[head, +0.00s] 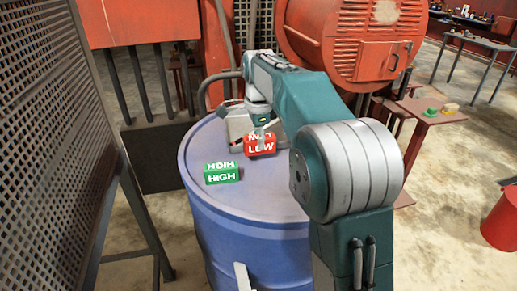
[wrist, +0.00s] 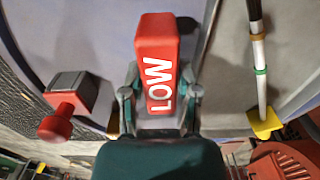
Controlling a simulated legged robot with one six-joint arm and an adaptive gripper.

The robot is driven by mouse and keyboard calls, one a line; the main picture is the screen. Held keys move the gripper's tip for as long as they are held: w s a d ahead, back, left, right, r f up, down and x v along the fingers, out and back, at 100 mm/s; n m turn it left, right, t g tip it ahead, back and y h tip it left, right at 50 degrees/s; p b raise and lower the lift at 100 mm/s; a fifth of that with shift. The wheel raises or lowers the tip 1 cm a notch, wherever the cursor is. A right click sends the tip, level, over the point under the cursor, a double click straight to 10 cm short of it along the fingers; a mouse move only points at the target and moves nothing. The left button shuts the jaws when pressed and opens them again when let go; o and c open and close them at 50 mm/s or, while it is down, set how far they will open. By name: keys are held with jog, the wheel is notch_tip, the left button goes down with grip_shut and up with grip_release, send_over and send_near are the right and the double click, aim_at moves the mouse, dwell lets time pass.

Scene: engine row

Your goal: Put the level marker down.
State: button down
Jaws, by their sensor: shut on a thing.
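The red level marker (head: 261,149), a block lettered LOW in white, is between the fingers of my gripper (head: 262,133) over the top of the blue drum (head: 270,190). In the wrist view the red marker (wrist: 156,45) stands out beyond my gripper (wrist: 160,104), with a finger on each side of it. My gripper is shut on it. I cannot tell whether its underside touches the drum top. A green marker (head: 221,174) lettered HIGH sits on the drum top to the left and nearer, apart from the red one.
The right and near part of the drum top is partly hidden by my arm. A perforated metal panel (head: 50,130) stands close at the left. A red machine (head: 350,40) stands behind. A red knob (wrist: 56,126) and an upright rod (wrist: 259,70) flank the gripper in the wrist view.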

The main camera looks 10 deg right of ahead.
jog(key=shift+f, duration=1.6)
jog(key=shift+f, duration=0.1)
jog(key=shift+c, duration=1.7)
grip_release()
